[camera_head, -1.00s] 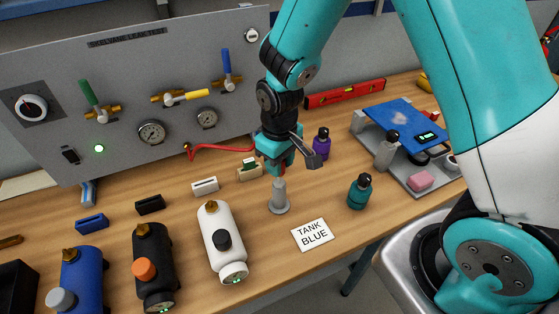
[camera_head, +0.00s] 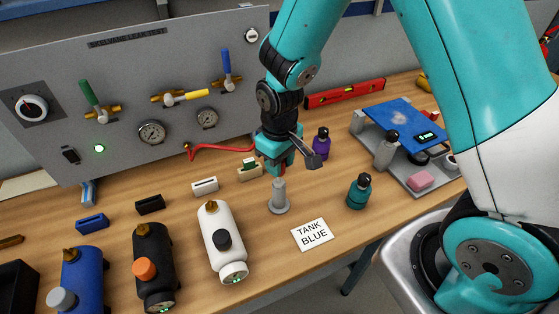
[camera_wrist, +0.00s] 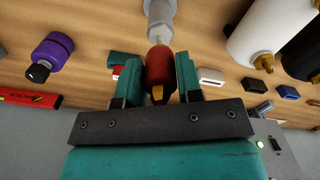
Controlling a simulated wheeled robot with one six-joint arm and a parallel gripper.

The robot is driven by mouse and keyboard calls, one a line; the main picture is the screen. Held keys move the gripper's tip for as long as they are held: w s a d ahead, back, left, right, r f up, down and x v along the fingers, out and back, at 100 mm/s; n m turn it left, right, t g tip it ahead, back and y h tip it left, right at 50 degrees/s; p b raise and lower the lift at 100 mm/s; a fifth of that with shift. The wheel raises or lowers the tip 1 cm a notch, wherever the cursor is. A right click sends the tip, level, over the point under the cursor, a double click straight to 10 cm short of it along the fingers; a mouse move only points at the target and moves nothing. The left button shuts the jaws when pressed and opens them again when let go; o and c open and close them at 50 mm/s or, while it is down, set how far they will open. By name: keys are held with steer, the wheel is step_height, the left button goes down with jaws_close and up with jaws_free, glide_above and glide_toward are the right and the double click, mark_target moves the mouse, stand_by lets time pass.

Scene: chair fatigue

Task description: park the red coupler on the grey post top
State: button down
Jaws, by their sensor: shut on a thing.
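The grey post (camera_head: 279,196) stands upright on its round foot on the bench, left of the TANK BLUE card. My gripper (camera_head: 280,172) is right above the post, pointing down. In the wrist view my gripper (camera_wrist: 159,80) is shut on the red coupler (camera_wrist: 158,64), with a teal finger on each side and a brass tip towards the palm. The coupler's far end lines up with the top of the grey post (camera_wrist: 160,18). I cannot tell whether it touches the post or sits just above it. In the head view the fingers mostly hide the coupler.
The TANK BLUE card (camera_head: 312,235), a teal bottle (camera_head: 358,192) and a purple bottle (camera_head: 321,145) are to the right. A red hose (camera_head: 225,147) runs from the panel behind.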

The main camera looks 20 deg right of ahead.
steer(key=shift+f+b, duration=1.15)
steer(key=shift+f, duration=0.4)
steer(key=c, duration=0.7)
jaws_free()
steer(key=shift+r, duration=0.1)
step_height(320, 180, up, 17)
steer(key=b, duration=0.2)
steer(key=shift+b, duration=0.35)
steer(key=shift+r, duration=0.1)
steer(key=s+a+n+y+b, duration=0.1)
steer(key=s+a+y, duration=0.1)
steer(key=s, duration=0.7)
steer(key=s+a+n+y+b, duration=0.1)
steer(key=s+a+y, duration=0.1)
steer(key=s, duration=0.7)
steer(key=shift+s+a, duration=0.2)
steer(key=shift+a, duration=0.15)
